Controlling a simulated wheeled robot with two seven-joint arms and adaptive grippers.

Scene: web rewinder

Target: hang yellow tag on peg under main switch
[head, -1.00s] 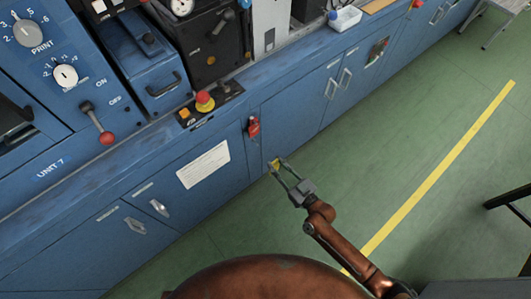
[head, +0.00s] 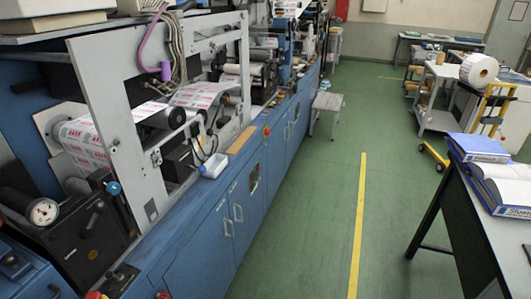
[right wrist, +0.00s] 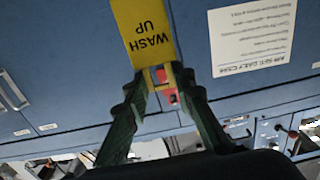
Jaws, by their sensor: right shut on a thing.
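My right gripper (right wrist: 160,82) is shut on the narrow end of a yellow tag (right wrist: 144,18) lettered "WASH UP", which reads upside down in the right wrist view. A red part (right wrist: 171,96), apparently the main switch, shows between the fingers beyond the tag's held end. Whether tag and peg touch cannot be told; I cannot make out the peg. In the head view a red thing (head: 162,295), perhaps the same switch, is cut by the bottom edge. Neither gripper is in the head view, and my left gripper is in no view.
Blue cabinet fronts (head: 215,243) run along the machine, with a white paper notice (right wrist: 253,36) beside the tag. A step stool (head: 326,113) stands farther along. A table with blue binders (head: 478,148) is at right. The green floor between is clear.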

